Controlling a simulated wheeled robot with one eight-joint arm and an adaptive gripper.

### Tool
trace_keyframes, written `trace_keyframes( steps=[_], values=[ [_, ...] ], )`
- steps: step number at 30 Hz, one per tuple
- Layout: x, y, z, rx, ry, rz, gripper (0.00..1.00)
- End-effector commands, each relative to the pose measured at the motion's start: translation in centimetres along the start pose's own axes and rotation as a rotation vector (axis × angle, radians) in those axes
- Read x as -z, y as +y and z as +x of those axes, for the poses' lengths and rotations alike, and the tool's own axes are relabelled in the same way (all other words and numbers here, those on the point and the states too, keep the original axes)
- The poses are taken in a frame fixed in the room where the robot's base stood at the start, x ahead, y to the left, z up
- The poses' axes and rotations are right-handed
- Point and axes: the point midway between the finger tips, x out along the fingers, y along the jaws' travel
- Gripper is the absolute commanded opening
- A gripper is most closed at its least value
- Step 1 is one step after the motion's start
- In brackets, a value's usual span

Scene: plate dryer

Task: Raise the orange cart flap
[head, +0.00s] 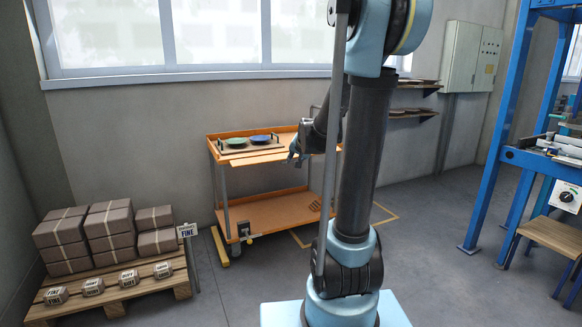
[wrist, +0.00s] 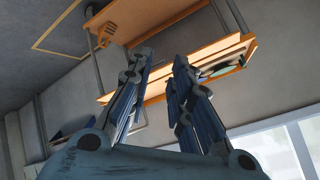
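The orange cart (head: 270,207) stands against the back wall, with an upper and a lower shelf. A lighter orange board, apparently the flap (head: 258,158), runs along the front of its top; its exact angle is hard to tell. My gripper (head: 294,157) is at the right end of this board, partly behind my own arm. In the wrist view my gripper (wrist: 162,58) is open, its two fingers apart with nothing held between them. The cart's top edge (wrist: 228,62) passes beyond the fingertips, tilted in the picture. I cannot tell whether a finger touches it.
A tray (head: 224,151) with a green plate (head: 236,142) and a blue plate (head: 260,140) lies on the cart top. A pallet (head: 120,295) of boxes stands at the left. A blue frame (head: 497,150) stands at the right.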

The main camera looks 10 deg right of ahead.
Motion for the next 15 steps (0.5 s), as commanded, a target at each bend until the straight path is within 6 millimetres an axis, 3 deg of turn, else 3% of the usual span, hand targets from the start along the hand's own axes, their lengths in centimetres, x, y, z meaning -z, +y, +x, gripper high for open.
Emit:
trace_keyframes(
  steps=[6,15],
  values=[
    [4.3,-2.5,5.7,0.078,0.097,0.113,0.20],
    [8.9,-4.7,13.3,0.197,0.223,0.270,0.20]
  ],
)
